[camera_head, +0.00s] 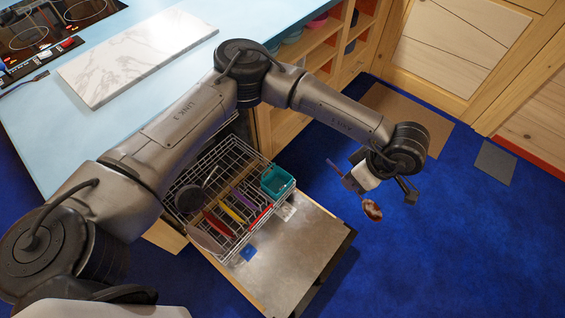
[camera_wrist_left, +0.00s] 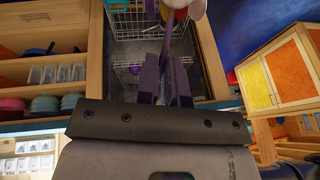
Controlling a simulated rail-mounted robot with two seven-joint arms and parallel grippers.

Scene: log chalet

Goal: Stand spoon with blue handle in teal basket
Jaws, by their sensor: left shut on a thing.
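My left gripper (camera_head: 352,184) is shut on a spoon and holds it in the air above the blue floor, right of the dishwasher. The spoon's stained bowl (camera_head: 372,210) points down toward the lower right in the head view; the thin dark handle end (camera_head: 333,167) sticks out on the upper left. In the left wrist view the handle lies between the fingers (camera_wrist_left: 165,82), its colour looking purplish. The teal basket (camera_head: 280,190) stands at the right corner of the wire rack, left of the gripper and apart from the spoon. Its inside looks empty. My right gripper is out of view.
The wire rack (camera_head: 238,228) holds several coloured utensils and dark round items. The open dishwasher door (camera_head: 283,262) lies below it. A counter (camera_head: 225,25) with a marble board (camera_head: 138,52) is at the upper left. My left arm spans above the rack. Open floor lies right.

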